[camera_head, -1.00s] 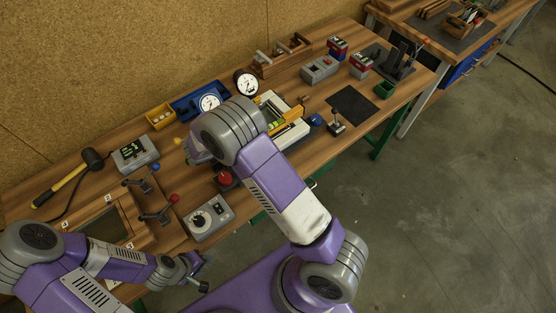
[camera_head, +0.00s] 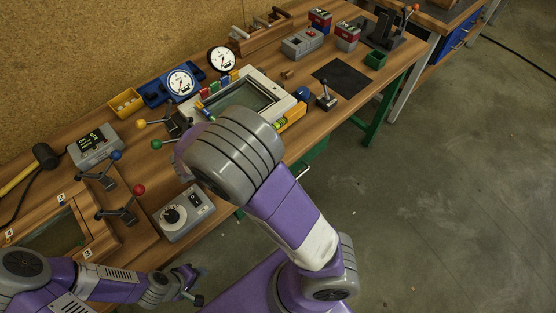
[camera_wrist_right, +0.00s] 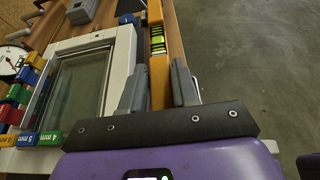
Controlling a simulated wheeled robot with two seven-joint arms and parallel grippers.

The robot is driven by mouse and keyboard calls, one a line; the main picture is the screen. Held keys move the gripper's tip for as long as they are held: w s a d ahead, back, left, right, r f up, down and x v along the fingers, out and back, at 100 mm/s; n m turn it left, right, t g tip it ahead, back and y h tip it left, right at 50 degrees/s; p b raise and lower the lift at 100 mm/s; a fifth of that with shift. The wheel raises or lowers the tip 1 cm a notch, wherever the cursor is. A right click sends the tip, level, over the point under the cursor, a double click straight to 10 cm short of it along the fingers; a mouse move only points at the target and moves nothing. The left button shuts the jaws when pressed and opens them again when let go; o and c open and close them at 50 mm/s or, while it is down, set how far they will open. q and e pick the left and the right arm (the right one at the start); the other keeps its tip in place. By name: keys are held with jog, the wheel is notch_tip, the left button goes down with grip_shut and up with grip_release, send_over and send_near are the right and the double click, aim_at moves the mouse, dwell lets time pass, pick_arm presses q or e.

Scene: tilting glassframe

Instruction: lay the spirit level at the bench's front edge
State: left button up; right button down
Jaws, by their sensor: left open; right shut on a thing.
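The yellow spirit level (camera_head: 293,116) lies along the bench's front edge, just in front of the white glass frame (camera_head: 284,98); part of it is hidden behind my right arm. In the right wrist view the level (camera_wrist_right: 157,70) with its green vial stands between the two grey fingers of my right gripper (camera_wrist_right: 158,88), which is shut on it. I cannot tell whether the level touches the bench top. My right gripper is hidden in the head view. My left gripper (camera_head: 190,284) is open and empty at the lower left, in front of the bench.
Colored blocks marked in mm (camera_wrist_right: 27,138) line the frame's side. A blue knob (camera_head: 302,93) and a joystick (camera_head: 326,98) stand right of the level. A grey control box (camera_head: 184,214) and levers with colored knobs stand left. A dark mat (camera_head: 341,82) lies clear at right.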

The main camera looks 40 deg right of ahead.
jog(key=shift+s+d+f+b, duration=0.1)
jog(key=shift+s+f+b, duration=0.3)
jog(key=shift+f, duration=0.2)
jog(key=shift+f+b, duration=0.3)
jog(key=shift+f, duration=0.05)
notch_tip(320, 180, down, 9)
jog(key=b, duration=0.3)
jog(key=shift+f, duration=0.15)
jog(key=shift+f+b, duration=0.15)
jog(key=shift+b, duration=0.15)
jog(key=c, duration=0.8)
grip_release()
jog(key=shift+c, duration=0.2)
jog(key=shift+a+r, duration=0.25)
jog(key=shift+r, duration=0.05)
jog(key=p+v, duration=0.2)
jog(key=v, duration=0.9)
jog(key=shift+a+r+p, duration=0.1)
jog(key=shift+a+p, duration=0.1)
jog(key=shift+p, duration=0.2)
